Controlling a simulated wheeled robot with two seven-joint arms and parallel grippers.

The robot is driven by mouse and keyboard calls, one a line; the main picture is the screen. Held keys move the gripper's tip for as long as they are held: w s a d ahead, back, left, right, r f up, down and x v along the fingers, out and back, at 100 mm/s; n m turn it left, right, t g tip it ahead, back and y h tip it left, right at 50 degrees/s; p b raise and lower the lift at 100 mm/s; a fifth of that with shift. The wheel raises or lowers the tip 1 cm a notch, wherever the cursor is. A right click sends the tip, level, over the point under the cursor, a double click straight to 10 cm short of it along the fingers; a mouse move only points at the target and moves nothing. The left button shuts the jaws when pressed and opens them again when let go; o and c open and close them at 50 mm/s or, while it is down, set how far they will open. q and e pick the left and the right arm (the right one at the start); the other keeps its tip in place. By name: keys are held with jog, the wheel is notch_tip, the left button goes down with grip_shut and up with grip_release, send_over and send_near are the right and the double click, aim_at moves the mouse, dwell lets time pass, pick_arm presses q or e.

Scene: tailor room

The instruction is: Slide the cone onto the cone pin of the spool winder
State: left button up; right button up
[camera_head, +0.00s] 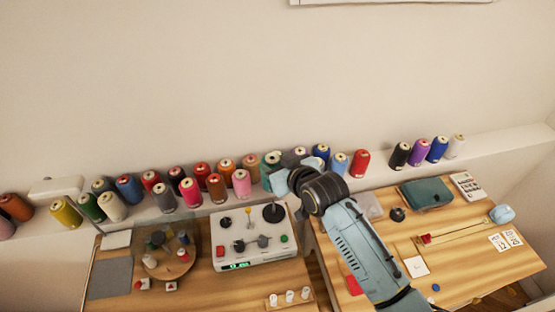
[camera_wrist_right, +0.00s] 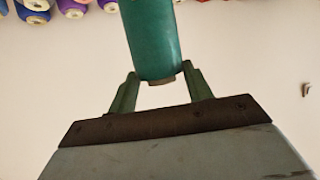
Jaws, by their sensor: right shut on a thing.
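My right gripper (camera_wrist_right: 160,72) is shut on a teal thread cone (camera_wrist_right: 152,38), its two green fingers on either side of the cone's lower end. In the head view the right gripper (camera_head: 282,182) is near the shelf edge, above and behind the spool winder; a teal cone (camera_head: 271,164) shows at its tip, partly hidden among the shelf cones. The white spool winder (camera_head: 226,238) stands on the wooden table with a green display, a red button and a black round holder (camera_head: 274,212) at its back right. I cannot make out the cone pin clearly. My left gripper is not in view.
Several colored thread cones line the shelf (camera_head: 330,180) behind the table. A round wooden stand (camera_head: 170,268) with small spools is left of the winder. Small white spools on a holder (camera_head: 288,298) stand in front. A second table (camera_head: 470,255) is at right.

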jog(key=shift+f, duration=1.1)
jog(key=shift+f+b, duration=1.05)
jog(key=shift+f, duration=0.05)
jog(key=shift+r+p, duration=0.2)
jog(key=shift+p, duration=0.1)
jog(key=shift+f+b, duration=0.7)
jog(key=shift+f, duration=0.95)
jog(key=shift+f, duration=0.15)
notch_tip(320, 180, down, 7)
jog(key=b, duration=0.4)
jog(key=shift+r+b, duration=0.2)
jog(key=shift+b, duration=0.15)
jog(key=o, duration=1.4)
jog(key=shift+s+d, duration=0.1)
jog(key=shift+s, duration=0.05)
